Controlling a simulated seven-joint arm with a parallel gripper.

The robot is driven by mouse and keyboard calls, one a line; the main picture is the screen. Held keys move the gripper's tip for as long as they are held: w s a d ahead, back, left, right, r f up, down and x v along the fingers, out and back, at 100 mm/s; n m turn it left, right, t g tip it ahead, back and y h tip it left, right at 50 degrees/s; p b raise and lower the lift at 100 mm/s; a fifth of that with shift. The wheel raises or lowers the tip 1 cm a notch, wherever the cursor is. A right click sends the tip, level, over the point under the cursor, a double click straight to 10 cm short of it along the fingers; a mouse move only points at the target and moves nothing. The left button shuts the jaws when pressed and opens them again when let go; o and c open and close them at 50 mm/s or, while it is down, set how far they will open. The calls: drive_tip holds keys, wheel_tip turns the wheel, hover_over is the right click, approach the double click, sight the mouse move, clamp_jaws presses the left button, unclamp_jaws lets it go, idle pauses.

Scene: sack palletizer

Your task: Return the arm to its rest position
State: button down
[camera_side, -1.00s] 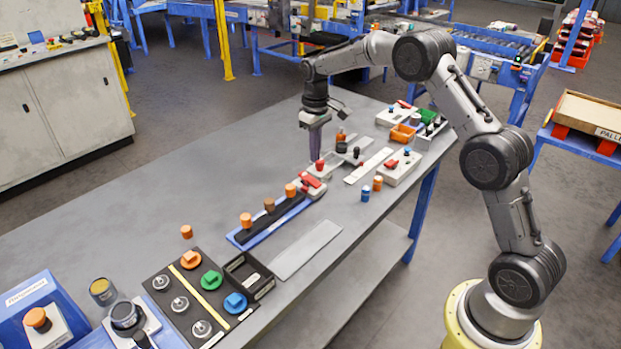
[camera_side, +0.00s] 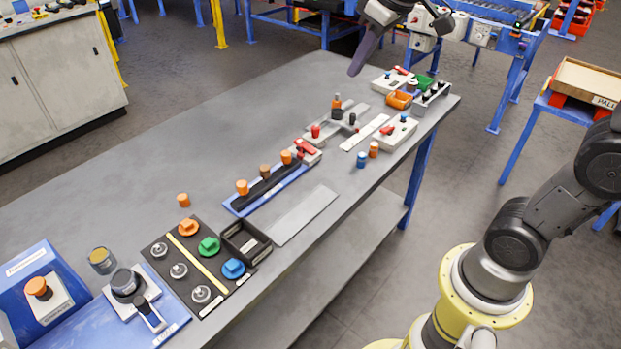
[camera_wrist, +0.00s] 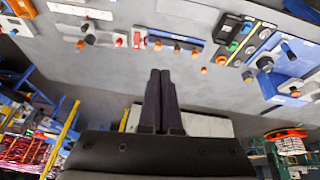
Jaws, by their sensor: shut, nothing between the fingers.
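My gripper (camera_side: 352,72) is high at the top of the side view, raised clear above the far end of the grey workbench (camera_side: 110,185). In the wrist view its two dark fingers (camera_wrist: 160,73) lie side by side and shut, with nothing between them.
On the bench are a blue rail with orange pegs (camera_side: 242,187), a black panel with coloured knobs (camera_side: 186,253), a black tray (camera_side: 263,252), an orange bin (camera_side: 398,100) and fixtures with red handles (camera_side: 306,147). A side table with a box (camera_side: 590,90) stands right. The air around the gripper looks free.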

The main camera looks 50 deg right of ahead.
drive_tip(key=s+a+f, duration=0.1)
drive_tip(key=s+f, duration=0.4)
drive_tip(key=s, duration=0.4)
drive_tip(key=s+a+f, duration=0.1)
drive_tip(key=s+f, duration=0.3)
drive_tip(key=s, duration=0.5)
drive_tip(key=shift+f+m+t, duration=0.35)
drive_tip(key=shift+m+t, duration=0.05)
drive_tip(key=shift+a, duration=0.1)
